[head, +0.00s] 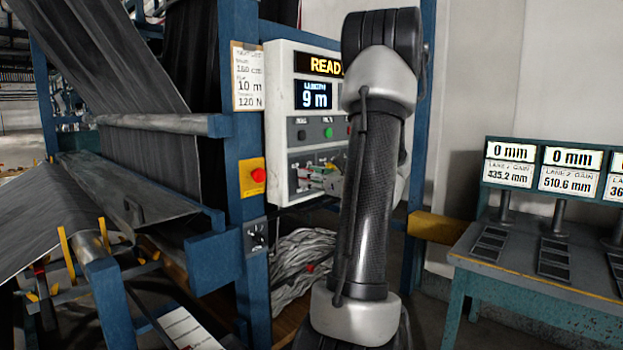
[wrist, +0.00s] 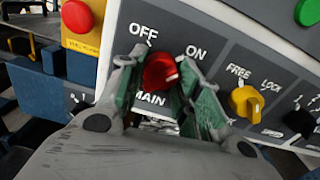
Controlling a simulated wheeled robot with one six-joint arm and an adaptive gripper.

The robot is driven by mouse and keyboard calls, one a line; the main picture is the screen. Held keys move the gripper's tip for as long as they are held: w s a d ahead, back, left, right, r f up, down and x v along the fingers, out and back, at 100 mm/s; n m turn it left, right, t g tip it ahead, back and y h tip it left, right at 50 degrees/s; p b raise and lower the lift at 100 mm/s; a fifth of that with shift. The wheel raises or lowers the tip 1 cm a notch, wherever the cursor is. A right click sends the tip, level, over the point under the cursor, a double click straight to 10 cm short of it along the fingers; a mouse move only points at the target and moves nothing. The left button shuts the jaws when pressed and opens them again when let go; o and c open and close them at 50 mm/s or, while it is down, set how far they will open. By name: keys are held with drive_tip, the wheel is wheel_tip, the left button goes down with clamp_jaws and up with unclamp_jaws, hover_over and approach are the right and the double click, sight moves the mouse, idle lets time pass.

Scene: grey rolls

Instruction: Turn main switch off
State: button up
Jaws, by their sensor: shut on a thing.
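The main switch is a red rotary knob (wrist: 158,74) on a grey panel in the wrist view, with OFF printed at its upper left, ON at its upper right and MAIN below. A pale mark on the knob's right edge faces the ON side. My gripper (wrist: 162,66) has its green-padded fingers on both sides of the knob and is shut on it. In the head view my gripper (head: 318,176) is at the lower panel of the white control box (head: 281,120), and the knob itself is hard to make out there.
A yellow FREE/LOCK knob (wrist: 246,101) and a black knob (wrist: 299,122) sit right of the switch. A red button on a yellow box (wrist: 78,17) is at left. A green button (wrist: 308,11) is above. A bench with gauges (head: 540,270) stands at right.

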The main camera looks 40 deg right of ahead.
drive_tip(key=n, duration=0.8)
drive_tip(key=shift+n, duration=0.3)
drive_tip(key=n, duration=0.4)
drive_tip(key=shift+d+n, duration=0.1)
drive_tip(key=shift+n, duration=2.2)
drive_tip(key=o, duration=1)
drive_tip(key=shift+s, duration=0.1)
drive_tip(key=s, duration=0.8)
drive_tip(key=s+d, duration=0.1)
drive_tip(key=s, duration=0.2)
drive_tip(key=shift+s, duration=0.4)
